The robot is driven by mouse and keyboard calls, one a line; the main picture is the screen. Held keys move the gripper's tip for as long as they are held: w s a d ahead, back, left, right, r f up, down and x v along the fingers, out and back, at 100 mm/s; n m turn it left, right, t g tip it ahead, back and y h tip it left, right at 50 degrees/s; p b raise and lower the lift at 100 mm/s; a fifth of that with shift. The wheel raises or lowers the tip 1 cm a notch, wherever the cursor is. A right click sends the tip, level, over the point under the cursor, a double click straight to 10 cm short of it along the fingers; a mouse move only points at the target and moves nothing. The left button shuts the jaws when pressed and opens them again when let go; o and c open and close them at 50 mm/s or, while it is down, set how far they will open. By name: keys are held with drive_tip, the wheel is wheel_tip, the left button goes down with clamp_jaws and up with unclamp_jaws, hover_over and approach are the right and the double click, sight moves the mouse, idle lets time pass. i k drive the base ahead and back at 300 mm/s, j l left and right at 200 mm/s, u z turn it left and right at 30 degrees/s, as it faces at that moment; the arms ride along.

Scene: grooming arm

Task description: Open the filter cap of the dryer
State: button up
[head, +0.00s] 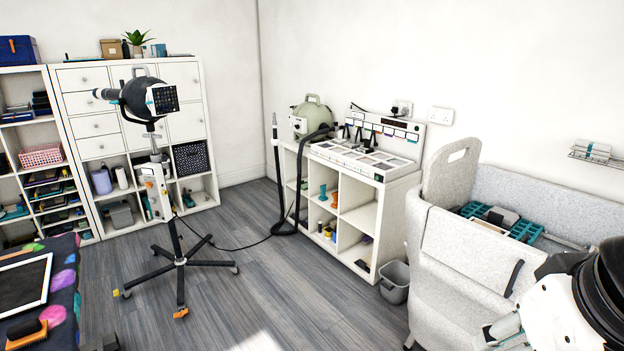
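A black dryer (137,97) is mounted on top of a wheeled stand at the left, in front of the white shelves. A square dark grille with a pale rim (165,98) faces right on it; I cannot tell whether this is the filter cap. A second, pale green dryer (313,118) with a handle and a black hose stands on the low white shelf near the corner. Its cap cannot be made out at this size. Part of my arm shows at the lower right, far from both dryers.
A grey padded cart (470,245) stands close by at the right. A grey bin (395,281) sits beside the low shelf (368,217). The stand's wheeled legs (181,262) and a cable cross the floor. A patterned table (62,285) is at lower left. The central floor is clear.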

sight(151, 101)
drive_tip(key=i+j+u, duration=0.1)
drive_tip(key=i+u, duration=0.2)
drive_tip(key=i, duration=0.25)
drive_tip(key=i+u, duration=0.25)
drive_tip(key=i, duration=0.3)
drive_tip(key=i+l+u, duration=0.15)
drive_tip(key=i+u, duration=0.15)
drive_tip(key=i, duration=0.2)
drive_tip(key=i+l+u, duration=0.25)
drive_tip(key=i, duration=0.3)
drive_tip(key=i+j+u, duration=0.25)
drive_tip(key=i, duration=0.5)
drive_tip(key=i+l+u, duration=0.25)
drive_tip(key=i, duration=0.5)
drive_tip(key=i+u, duration=0.3)
drive_tip(key=i, duration=0.5)
